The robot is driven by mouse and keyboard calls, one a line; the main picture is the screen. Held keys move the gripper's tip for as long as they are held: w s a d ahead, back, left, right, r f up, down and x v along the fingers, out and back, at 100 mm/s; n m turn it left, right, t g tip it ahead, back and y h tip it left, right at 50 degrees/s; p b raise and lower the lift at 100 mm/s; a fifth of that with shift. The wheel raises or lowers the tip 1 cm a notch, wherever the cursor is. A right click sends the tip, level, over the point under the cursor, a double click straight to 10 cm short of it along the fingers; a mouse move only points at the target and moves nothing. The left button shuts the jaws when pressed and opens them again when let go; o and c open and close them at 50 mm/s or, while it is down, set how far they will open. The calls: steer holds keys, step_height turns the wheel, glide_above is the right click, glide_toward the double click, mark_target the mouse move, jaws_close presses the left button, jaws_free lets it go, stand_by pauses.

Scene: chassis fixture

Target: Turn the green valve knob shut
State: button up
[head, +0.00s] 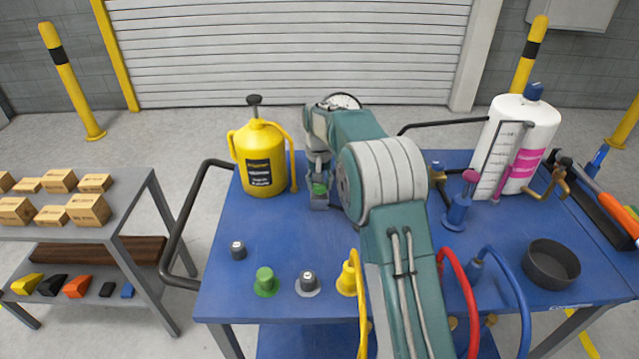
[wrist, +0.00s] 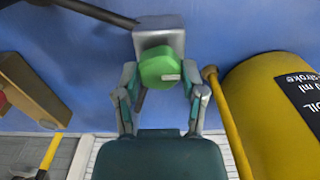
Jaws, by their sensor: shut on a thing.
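The green valve knob (head: 319,189) sits on a grey block-shaped valve body (head: 319,203) near the back middle of the blue table. In the wrist view the knob (wrist: 158,68) is a faceted green cap with a small pale mark, against the grey body (wrist: 158,36). My gripper (head: 318,180) points down over it from above. In the wrist view my gripper (wrist: 158,75) has one finger on each side of the knob and is shut on it. The fingers partly hide the knob's sides.
A yellow oil can (head: 262,160) stands close left of the gripper. A white bottle (head: 505,147), a magenta-topped valve (head: 460,202) and a black pan (head: 551,265) are to the right. A green cap (head: 265,281) and grey caps stand in front. My arm hides the table's middle.

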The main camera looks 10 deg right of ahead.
steer(key=shift+f, duration=0.15)
steer(key=o, duration=1.1)
steer(key=shift+o, duration=0.2)
steer(key=shift+r, duration=0.2)
step_height(320, 180, up, 12)
steer(key=shift+f, duration=0.2)
steer(key=shift+a, duration=0.1)
